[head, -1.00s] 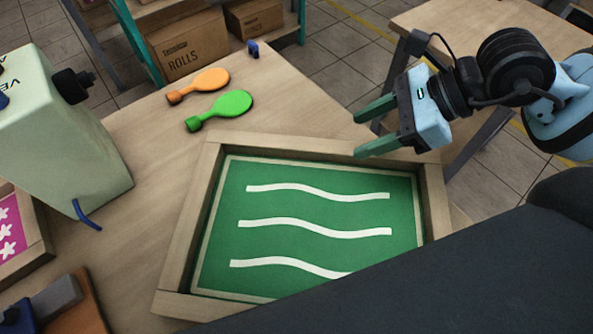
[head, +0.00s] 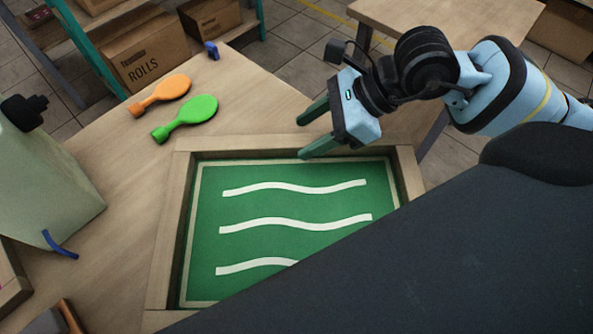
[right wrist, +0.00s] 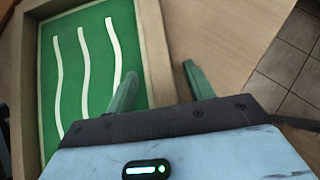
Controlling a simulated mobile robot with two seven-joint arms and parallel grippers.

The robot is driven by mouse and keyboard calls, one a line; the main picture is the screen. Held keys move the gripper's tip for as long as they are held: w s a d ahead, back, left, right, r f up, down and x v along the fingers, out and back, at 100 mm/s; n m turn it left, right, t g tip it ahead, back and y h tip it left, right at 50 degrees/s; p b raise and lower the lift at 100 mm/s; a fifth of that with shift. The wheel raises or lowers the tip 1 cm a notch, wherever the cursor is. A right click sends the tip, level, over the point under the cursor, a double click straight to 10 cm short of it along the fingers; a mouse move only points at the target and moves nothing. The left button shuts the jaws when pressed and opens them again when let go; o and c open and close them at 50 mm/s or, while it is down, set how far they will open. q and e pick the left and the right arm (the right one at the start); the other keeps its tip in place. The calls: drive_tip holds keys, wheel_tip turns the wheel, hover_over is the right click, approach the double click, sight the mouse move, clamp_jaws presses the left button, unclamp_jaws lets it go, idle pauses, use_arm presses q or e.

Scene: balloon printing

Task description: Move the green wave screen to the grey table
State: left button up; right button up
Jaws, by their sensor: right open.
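The green wave screen (head: 285,205) is a wooden frame around a green panel with white wavy stripes. It lies flat on the wooden table, and a dark part of my own body hides its lower right. It also shows in the right wrist view (right wrist: 85,75). My right gripper (head: 306,136) is open and empty above the far right of the screen's frame. In the right wrist view its green fingers (right wrist: 160,85) are spread apart, one over the panel's edge and one beyond the frame. I cannot tell which table is the grey one. My left gripper is out of view.
A pale green machine (head: 45,185) stands at the left. Another table (head: 440,20) stands at the back right, past a gap of tiled floor.

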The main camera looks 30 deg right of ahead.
drive_tip(key=shift+x, duration=1.35)
drive_tip(key=shift+c, duration=0.3)
clamp_jaws()
